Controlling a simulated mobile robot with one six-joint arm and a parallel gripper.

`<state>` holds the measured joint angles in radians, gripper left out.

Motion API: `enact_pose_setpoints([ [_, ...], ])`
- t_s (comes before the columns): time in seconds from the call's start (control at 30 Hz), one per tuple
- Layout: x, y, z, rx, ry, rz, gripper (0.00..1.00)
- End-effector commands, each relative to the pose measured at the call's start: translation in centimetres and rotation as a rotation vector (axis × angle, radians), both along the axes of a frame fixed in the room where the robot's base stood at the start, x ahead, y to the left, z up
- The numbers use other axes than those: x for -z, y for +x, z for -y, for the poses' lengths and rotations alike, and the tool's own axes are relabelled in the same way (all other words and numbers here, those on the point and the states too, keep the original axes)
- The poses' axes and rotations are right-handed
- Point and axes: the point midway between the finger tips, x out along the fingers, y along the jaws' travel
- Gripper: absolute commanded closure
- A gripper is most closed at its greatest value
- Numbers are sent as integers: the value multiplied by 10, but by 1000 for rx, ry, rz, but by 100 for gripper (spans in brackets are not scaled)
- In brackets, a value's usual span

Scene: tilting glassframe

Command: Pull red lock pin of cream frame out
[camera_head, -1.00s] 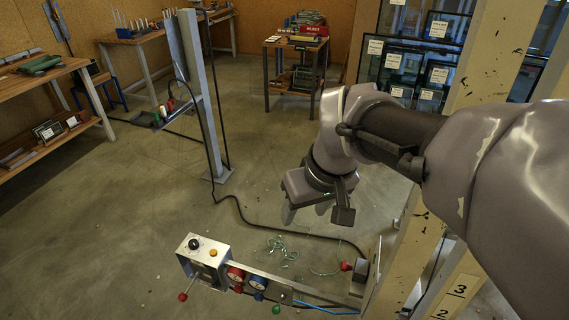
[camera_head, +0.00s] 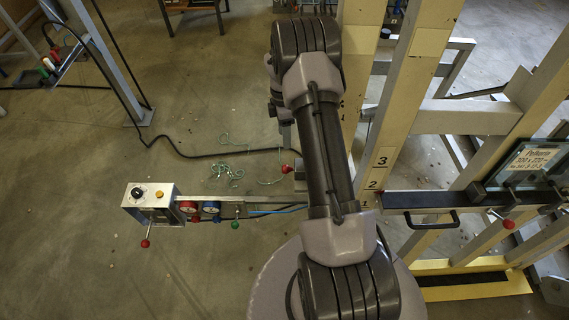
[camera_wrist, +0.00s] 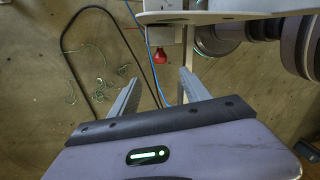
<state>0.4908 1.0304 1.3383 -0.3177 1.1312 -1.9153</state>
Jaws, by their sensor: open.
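The cream frame (camera_head: 385,165) stands at the centre right in the head view, with number plates 2 and 3 on a post. A red knob (camera_head: 286,168) sticks out left from a grey block beside this post. It also shows as a red knob (camera_wrist: 159,56) in the wrist view, beyond and roughly between my fingertips. My gripper (camera_wrist: 160,82) is open and empty, with a visible gap to the red knob. The head view mostly hides my gripper behind my arm. A second red knob (camera_head: 508,224) sits by the dark ledge at right; I cannot tell which knob is the lock pin.
A control box (camera_head: 150,198) with a red-tipped lever stands at left, on a rail with red and blue gauges (camera_head: 198,208). A black cable (camera_head: 190,156) and green string (camera_head: 228,172) lie on the floor. A glass pane (camera_head: 525,165) stands at right.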

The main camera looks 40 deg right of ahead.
Motion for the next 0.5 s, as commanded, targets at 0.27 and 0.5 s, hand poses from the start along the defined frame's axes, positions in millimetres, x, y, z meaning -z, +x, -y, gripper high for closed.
enact_pose_setpoints([
  [0.27, 88, -16, -8, 1, 2, -3, 45],
  [0.5, 139, -24, -13, 2, 1, -1, 45],
])
